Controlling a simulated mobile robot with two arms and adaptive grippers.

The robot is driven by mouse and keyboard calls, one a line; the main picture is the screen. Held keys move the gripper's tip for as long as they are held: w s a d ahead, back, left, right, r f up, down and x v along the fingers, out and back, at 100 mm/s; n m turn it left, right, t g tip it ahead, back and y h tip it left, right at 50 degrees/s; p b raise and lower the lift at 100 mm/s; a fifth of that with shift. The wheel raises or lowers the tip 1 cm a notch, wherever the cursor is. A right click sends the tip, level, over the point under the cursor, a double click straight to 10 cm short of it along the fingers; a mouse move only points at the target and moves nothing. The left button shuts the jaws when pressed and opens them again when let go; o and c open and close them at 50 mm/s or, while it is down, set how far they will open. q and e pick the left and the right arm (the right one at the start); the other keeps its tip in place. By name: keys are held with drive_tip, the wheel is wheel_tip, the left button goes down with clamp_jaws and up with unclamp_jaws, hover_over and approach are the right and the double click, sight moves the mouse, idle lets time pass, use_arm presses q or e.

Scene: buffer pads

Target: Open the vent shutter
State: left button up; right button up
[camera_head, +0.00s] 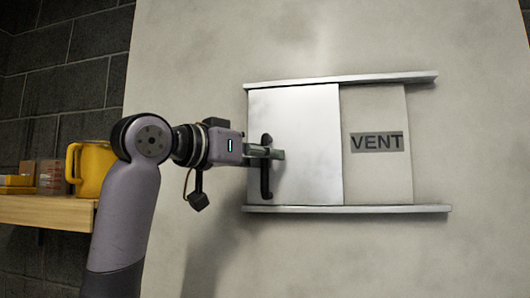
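The vent shutter (315,130) is a pale, smooth sliding panel between two horizontal metal rails on the wall. It covers the left part of the span. A black vertical bar handle (266,185) stands near its left edge. To the right is a duller panel with a dark "VENT" label (377,142). My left gripper (272,153) comes in from the left, with its fingers at the middle of the handle and its tips reaching past it. The side-on view hides whether they are closed on the bar. My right gripper is not in view.
The upper rail (345,79) and lower rail (345,209) extend right beyond the VENT panel. A wooden shelf (45,212) at left carries a yellow mug-like container (95,168) and small boxes (52,176). The wall around the rails is bare.

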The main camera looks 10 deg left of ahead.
use_arm(q)
clamp_jaws()
idle(0.7)
